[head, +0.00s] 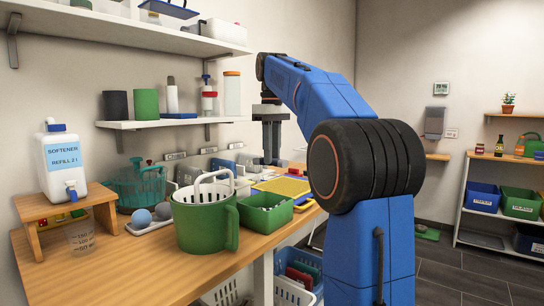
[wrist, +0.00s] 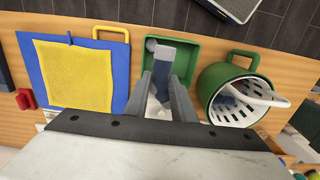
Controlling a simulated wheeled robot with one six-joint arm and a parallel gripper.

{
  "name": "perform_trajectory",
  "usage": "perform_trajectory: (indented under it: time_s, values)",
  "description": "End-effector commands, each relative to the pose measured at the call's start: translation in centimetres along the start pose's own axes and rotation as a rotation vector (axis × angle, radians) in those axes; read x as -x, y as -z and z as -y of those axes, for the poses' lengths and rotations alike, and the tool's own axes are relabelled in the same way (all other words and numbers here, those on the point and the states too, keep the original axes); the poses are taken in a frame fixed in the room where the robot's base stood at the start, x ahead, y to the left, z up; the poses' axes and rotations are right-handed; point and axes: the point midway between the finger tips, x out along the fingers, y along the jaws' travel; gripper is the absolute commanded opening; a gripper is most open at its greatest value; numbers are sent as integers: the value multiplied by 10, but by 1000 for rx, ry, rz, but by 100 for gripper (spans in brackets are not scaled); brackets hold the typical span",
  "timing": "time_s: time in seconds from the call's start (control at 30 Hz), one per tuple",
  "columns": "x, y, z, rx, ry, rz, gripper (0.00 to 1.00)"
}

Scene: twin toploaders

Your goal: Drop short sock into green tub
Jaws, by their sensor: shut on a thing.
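My gripper (wrist: 166,80) points down over the counter and is shut on a blue-grey piece of cloth, which I take to be the short sock (wrist: 162,77). In the wrist view it overlaps the green rectangular tub (wrist: 191,58); its height above the tub is hard to judge. In the head view my gripper (head: 271,160) is above and behind the same tub (head: 264,224), and the sock cannot be made out. The tub holds pale and bluish items. The fingers hide part of its inside.
A green round pail (head: 204,226) with a white perforated insert stands close beside the tub; it also shows in the wrist view (wrist: 207,92). A yellow cloth on a blue board (wrist: 120,65) lies on the other side. A softener jug (head: 62,165) stands at the left.

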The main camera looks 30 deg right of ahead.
Motion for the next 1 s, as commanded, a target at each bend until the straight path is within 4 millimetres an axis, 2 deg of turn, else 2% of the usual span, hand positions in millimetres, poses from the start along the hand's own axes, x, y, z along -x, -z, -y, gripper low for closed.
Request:
perform_trajectory:
  time_s: [0.53,0.7,1.0]
  values:
    - [-49,0,0,0,1,2,2]
    - [-57,0,0,0,1,1,2]
    - [-59,0,0,0,0,0,2]
